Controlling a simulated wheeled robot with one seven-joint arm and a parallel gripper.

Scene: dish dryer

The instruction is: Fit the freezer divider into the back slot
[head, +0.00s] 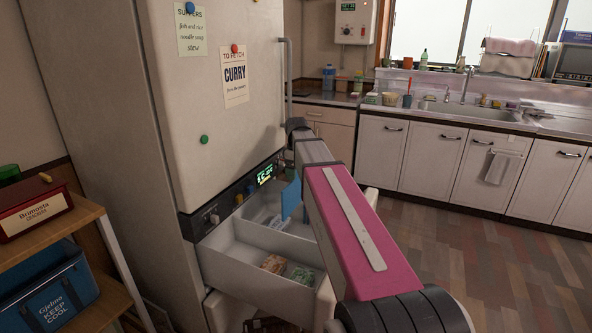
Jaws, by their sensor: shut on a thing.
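A light-blue flat panel (291,199), which looks like the freezer divider, hangs upright above the open freezer drawer, against the left edge of my arm. Its right part is hidden behind the arm. The white drawer (240,268) is pulled out from under the fridge door. A white wall (262,237) crosses it, with a back compartment behind and a front one before it. The back slot cannot be made out. My gripper is hidden behind my pink and grey arm, so its hold on the panel does not show.
Food packs (274,264) lie in the drawer's front compartment. The fridge (190,110) rises behind the drawer. A wooden shelf (75,235) with a red box (33,210) and blue cooler (50,290) stands at left. Open floor (480,260) lies at right, before the sink cabinets (430,160).

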